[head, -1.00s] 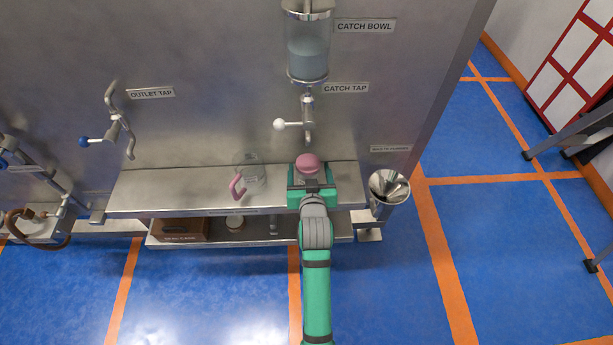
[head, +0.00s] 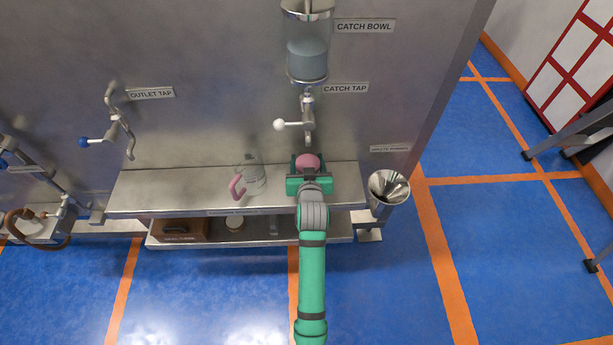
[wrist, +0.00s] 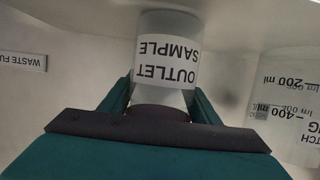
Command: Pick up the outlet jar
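The outlet jar has a white label reading "OUTLET SAMPLE", upside down in the wrist view (wrist: 167,62). Its rounded pink lid shows in the head view (head: 308,161). It stands upright on the steel shelf (head: 150,190), below the catch tap (head: 308,120). My gripper (head: 308,172) is level with the jar from the front, with one green finger on each side of it. The fingers look open, very close to the jar's sides; any contact is hard to judge. The lower jar is hidden behind my gripper in the head view.
A clear graduated jug (head: 250,175) with a pink handle stands to the left on the shelf; it also shows in the wrist view (wrist: 285,105). A metal waste funnel (head: 388,187) is off the shelf's right end. A brown box (head: 182,230) sits on the lower shelf.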

